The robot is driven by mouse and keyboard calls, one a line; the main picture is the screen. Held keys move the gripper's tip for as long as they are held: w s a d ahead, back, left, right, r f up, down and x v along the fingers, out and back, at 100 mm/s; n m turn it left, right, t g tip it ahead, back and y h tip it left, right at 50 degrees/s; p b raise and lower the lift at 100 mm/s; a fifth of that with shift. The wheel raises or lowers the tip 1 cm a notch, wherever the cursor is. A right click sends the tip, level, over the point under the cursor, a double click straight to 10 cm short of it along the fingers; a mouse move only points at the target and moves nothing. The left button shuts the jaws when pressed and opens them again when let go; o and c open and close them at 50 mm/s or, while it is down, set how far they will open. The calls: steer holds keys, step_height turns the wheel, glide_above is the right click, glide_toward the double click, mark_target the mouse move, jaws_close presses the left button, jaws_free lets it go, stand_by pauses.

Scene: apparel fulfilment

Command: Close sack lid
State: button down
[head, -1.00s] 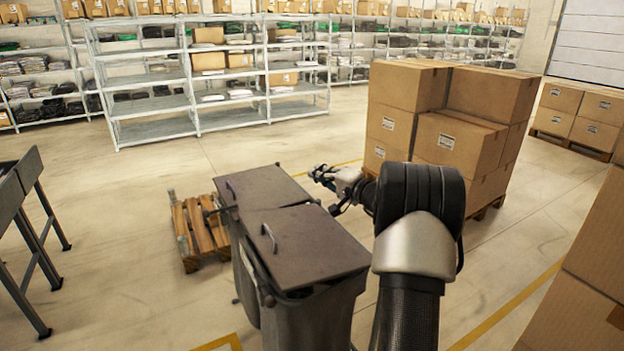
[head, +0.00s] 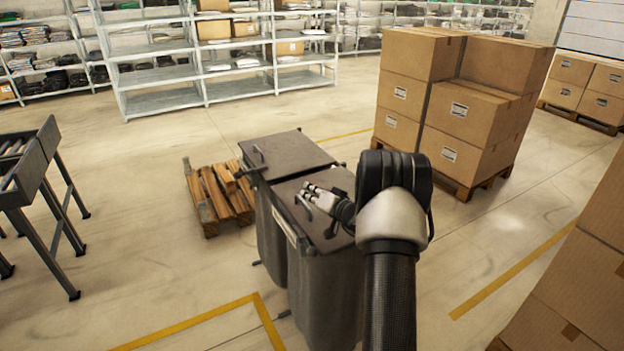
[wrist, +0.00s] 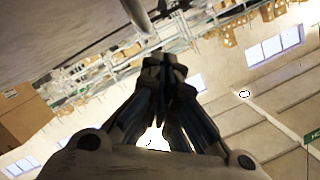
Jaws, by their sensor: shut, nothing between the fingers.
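I cannot tell whether the lid is fully down. The far sack has a similar lid (head: 285,150), which looks flat. My gripper (head: 310,190) is over the near lid, close to its handle; contact is unclear. In the wrist view my gripper (wrist: 163,62) has its fingertips together with nothing between them. A lid surface (wrist: 60,30) and a handle (wrist: 140,15) show beyond it.
A wooden pallet (head: 215,195) lies left of the sacks. A stack of cartons (head: 460,110) stands on a pallet at the back right, with more cartons (head: 570,290) at the near right. A roller conveyor (head: 35,170) is at the left. Open floor lies between.

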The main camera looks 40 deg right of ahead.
steer(key=shift+a+f, duration=0.2)
steer(key=shift+f, duration=0.35)
steer(key=shift+a+f, duration=0.15)
steer(key=shift+f, duration=0.4)
